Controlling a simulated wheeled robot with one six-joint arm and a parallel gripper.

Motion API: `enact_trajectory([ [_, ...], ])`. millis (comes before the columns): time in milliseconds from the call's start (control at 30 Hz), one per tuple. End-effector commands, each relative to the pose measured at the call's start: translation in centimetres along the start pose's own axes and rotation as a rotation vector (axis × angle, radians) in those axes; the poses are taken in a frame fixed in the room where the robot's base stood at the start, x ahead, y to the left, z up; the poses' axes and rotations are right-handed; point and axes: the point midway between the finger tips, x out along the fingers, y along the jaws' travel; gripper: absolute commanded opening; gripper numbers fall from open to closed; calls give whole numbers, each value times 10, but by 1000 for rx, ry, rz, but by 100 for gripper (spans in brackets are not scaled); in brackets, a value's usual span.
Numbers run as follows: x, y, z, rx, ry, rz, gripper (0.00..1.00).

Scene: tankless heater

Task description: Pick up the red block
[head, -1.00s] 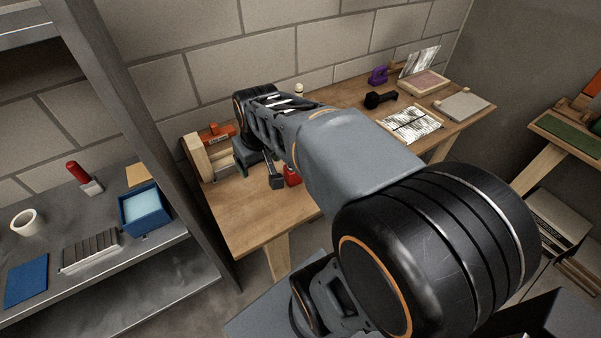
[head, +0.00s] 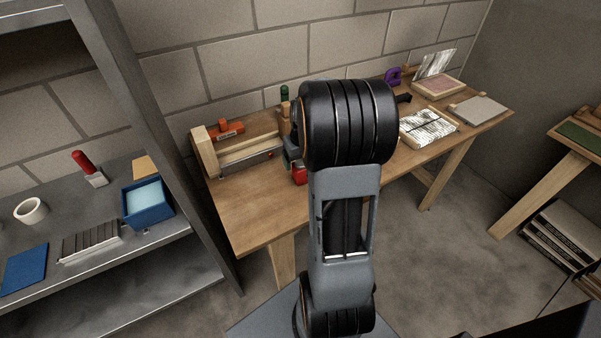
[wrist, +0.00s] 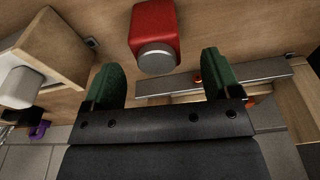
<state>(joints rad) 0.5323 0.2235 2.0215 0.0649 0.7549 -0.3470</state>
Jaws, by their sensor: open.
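The red block (head: 300,174) sits on the wooden workbench (head: 245,205), near its front edge and partly hidden behind my arm in the head view. In the wrist view, the red block (wrist: 154,25) has a round grey end facing the camera. My gripper (wrist: 160,68) has two green fingers, spread apart. The block lies just beyond the fingertips, roughly in line with the gap, and nothing is held. In the head view my arm hides most of the gripper.
A wooden-ended rack (head: 245,155) and an orange tool (head: 226,130) stand at the bench's left. An open paper pad (head: 428,126) and a purple item (head: 393,76) lie to the right. A metal shelf (head: 110,210) holds a blue bin (head: 147,202).

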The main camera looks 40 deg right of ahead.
Motion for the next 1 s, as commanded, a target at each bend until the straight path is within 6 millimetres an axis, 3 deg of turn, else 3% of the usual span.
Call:
enact_trajectory([
  [500,51,3,3,0,0,-1,83],
  [800,54,3,3,0,1,-1,83],
  [1000,54,3,3,0,1,-1,66],
])
